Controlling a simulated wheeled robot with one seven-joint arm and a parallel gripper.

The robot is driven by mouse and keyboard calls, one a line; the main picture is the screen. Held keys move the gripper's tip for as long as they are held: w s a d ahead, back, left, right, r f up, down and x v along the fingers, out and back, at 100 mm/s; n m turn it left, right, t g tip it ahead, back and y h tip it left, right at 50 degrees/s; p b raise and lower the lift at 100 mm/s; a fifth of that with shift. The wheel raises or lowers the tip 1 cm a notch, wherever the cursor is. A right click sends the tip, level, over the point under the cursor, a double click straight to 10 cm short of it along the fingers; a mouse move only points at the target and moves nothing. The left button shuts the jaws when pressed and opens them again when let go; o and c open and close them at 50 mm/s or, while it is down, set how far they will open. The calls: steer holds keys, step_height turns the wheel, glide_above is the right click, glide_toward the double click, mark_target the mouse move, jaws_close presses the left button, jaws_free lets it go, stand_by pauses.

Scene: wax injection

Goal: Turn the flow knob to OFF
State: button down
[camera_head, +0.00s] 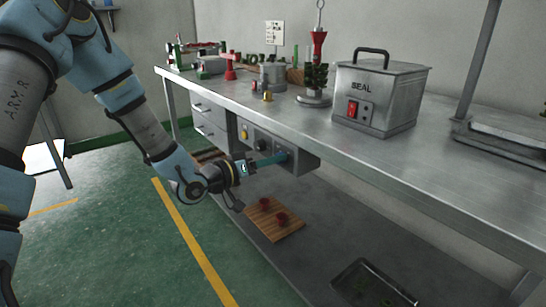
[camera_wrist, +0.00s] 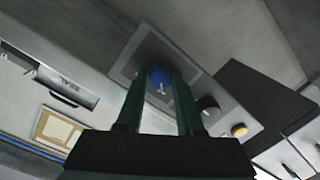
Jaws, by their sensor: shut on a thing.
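A control box (camera_head: 305,165) hangs under the front edge of the steel workbench. In the wrist view, a round blue knob (camera_wrist: 160,79) with a pale mark on its face sits on the panel (camera_wrist: 130,62). My gripper (camera_head: 284,156) reaches the right part of the box from the front. Its fingers are shut on the blue knob, one on each side, as the wrist view shows. In the head view the fingers hide most of the knob. I cannot read a flow or OFF label.
Beside the held knob are a dark knob (camera_wrist: 208,110) and a yellow button (camera_wrist: 239,130). Above, the bench (camera_head: 300,115) carries a SEAL box (camera_head: 378,95) and a wax tree on a stand (camera_head: 314,85). A wooden board (camera_head: 273,228) and metal tray (camera_head: 372,285) lie below.

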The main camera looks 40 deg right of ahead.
stand_by(0.5)
steer(key=c, duration=0.5)
jaws_free()
steer(key=shift+c, duration=0.2)
steer(key=a, duration=1)
steer(key=shift+w+a+r, duration=0.3)
steer(key=shift+a+r, duration=0.1)
steer(key=shift+r, duration=0.05)
